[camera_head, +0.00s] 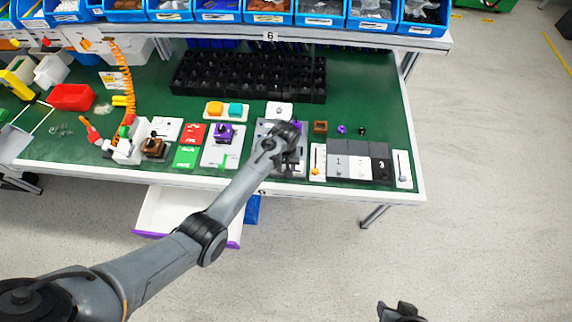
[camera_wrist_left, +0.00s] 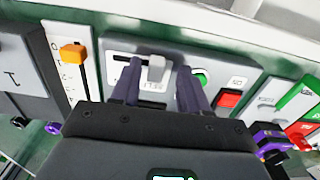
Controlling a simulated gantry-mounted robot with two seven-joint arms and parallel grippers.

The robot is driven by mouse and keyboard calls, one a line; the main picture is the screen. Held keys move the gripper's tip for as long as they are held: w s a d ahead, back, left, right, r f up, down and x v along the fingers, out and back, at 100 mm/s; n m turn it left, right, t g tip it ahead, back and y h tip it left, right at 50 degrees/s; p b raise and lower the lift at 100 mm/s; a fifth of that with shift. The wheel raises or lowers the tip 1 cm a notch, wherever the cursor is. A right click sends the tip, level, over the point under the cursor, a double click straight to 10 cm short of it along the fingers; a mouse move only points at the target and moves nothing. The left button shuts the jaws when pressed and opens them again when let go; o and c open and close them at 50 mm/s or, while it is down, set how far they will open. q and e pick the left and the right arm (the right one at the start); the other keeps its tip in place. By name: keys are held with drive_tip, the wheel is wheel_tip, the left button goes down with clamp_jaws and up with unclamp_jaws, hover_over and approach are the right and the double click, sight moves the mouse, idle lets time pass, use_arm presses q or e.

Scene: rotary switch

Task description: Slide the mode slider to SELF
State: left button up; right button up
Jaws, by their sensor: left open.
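The mode slider's grey-white knob (camera_wrist_left: 156,68) sits in a dark horizontal slot on a light grey panel (camera_wrist_left: 112,70) in the left wrist view. My left gripper (camera_wrist_left: 161,74) is open, its two dark fingers on either side of the knob with visible gaps. In the head view my left gripper (camera_head: 288,134) is over the grey panel (camera_head: 263,128) and hides most of it. My right gripper (camera_head: 400,312) is only partly visible at the bottom edge, away from the table.
On the same panel are a green round button (camera_wrist_left: 201,76) and a red square (camera_wrist_left: 229,99). A white slider plate with an orange knob (camera_wrist_left: 73,54) stands beside it. In the head view, black bins (camera_head: 248,75) stand behind; coloured switch blocks (camera_head: 222,133) lie left.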

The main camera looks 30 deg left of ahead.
use_arm(q)
wheel_tip(320, 180, up, 11)
drive_tip(key=p, duration=0.1)
idle(0.6)
drive_tip(key=shift+f, duration=0.2)
